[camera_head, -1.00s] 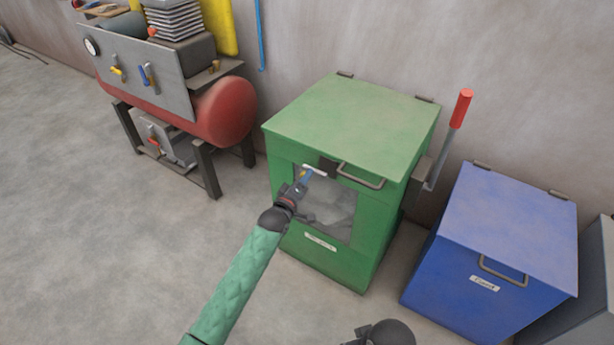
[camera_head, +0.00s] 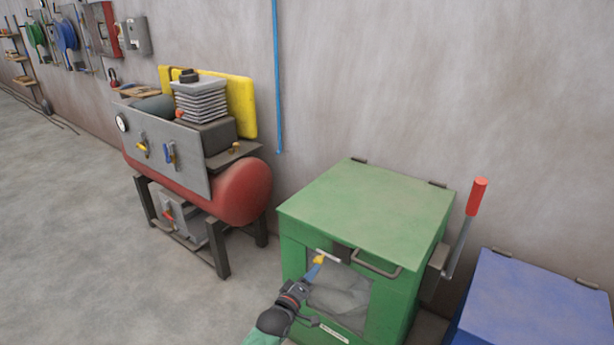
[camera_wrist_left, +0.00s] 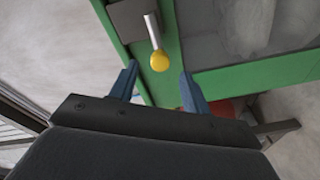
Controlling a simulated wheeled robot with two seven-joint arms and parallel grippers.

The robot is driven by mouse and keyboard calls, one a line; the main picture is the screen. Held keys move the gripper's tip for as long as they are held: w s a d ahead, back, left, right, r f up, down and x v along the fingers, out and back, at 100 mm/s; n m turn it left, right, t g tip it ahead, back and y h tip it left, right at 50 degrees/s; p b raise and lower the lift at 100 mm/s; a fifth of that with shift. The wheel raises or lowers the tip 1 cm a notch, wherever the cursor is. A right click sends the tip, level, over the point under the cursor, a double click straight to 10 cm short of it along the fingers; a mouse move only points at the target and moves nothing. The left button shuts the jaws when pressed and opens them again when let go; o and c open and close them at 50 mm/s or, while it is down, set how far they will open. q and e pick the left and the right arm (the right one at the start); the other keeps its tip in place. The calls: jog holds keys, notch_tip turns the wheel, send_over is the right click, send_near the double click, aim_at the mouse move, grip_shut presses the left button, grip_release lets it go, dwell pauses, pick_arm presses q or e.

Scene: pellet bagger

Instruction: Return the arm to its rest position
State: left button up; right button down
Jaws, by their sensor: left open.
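My left gripper (camera_head: 317,267) is in front of the green bagger box (camera_head: 368,210), near the upper left of its window. In the left wrist view my left gripper (camera_wrist_left: 158,85) is open, with its two blue fingers apart and nothing between them. A small lever with a yellow knob (camera_wrist_left: 159,61) on the green box lies just beyond the fingertips, apart from them as far as I can tell. The knob (camera_head: 319,259) also shows in the head view beside the fingertips. My right gripper is not in view.
The green box has a front handle (camera_head: 376,264) and a red-gripped lever (camera_head: 476,197) on its right side. A blue bin (camera_head: 535,305) stands to the right. A red tank compressor (camera_head: 245,190) stands at the left. The floor (camera_head: 75,200) further left is clear.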

pick_arm(q)
notch_tip(320, 180, down, 4)
jog(key=s+f+m+g+y, duration=0.1)
jog(key=s+m+g+y, duration=0.1)
jog(key=m+g, duration=0.3)
jog(key=s+a+r+m+g+y, duration=0.2)
jog(key=s+a, duration=0.3)
jog(key=s, duration=0.5)
jog(key=s+a+r+m+g+y+p, duration=0.15)
jog(key=s+a, duration=0.25)
jog(key=s, duration=0.6)
jog(key=s+a+r+m+g+y, duration=0.1)
jog(key=s+a+g+y, duration=0.3)
jog(key=s, duration=0.6)
jog(key=s+a+f+h, duration=0.1)
jog(key=s+f, duration=0.2)
jog(key=s, duration=0.3)
jog(key=s+a+f+g+h, duration=0.1)
jog(key=s+f, duration=0.2)
jog(key=s, duration=0.3)
jog(key=shift+s, duration=0.4)
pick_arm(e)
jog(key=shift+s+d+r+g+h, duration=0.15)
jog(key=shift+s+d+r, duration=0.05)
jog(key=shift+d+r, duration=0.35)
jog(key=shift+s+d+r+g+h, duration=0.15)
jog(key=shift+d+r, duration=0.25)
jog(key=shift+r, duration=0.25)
